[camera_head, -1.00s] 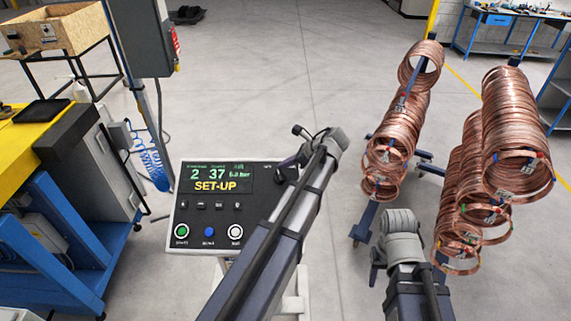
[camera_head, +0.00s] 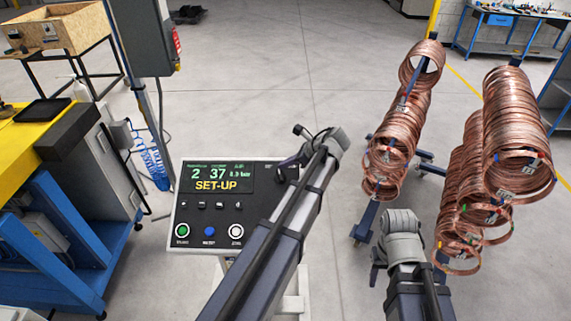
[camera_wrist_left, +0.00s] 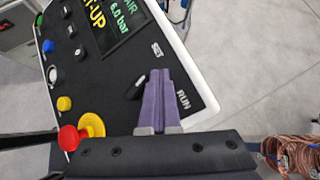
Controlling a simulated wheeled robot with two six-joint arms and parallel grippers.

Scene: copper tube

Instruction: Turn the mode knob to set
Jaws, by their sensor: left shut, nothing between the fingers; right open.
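The control panel (camera_head: 215,205) stands left of centre in the head view, and its display (camera_head: 218,179) reads SET-UP. In the left wrist view the black mode knob (camera_wrist_left: 135,86) has a white mark that points up and right, towards the SET label (camera_wrist_left: 157,49). The RUN label (camera_wrist_left: 183,100) is on the other side of the fingers. My left gripper (camera_head: 286,168) is shut and empty; its purple fingers (camera_wrist_left: 160,84) lie right beside the knob and hide part of it. I cannot tell whether they touch. My right gripper (camera_head: 376,265) is open, away from the panel.
A red knob on a yellow base (camera_wrist_left: 70,137) sits close to my left gripper. Several push buttons (camera_head: 209,231) line the panel. Copper coils (camera_head: 510,130) hang on stands at the right. A yellow-topped bench (camera_head: 40,132) stands at the left.

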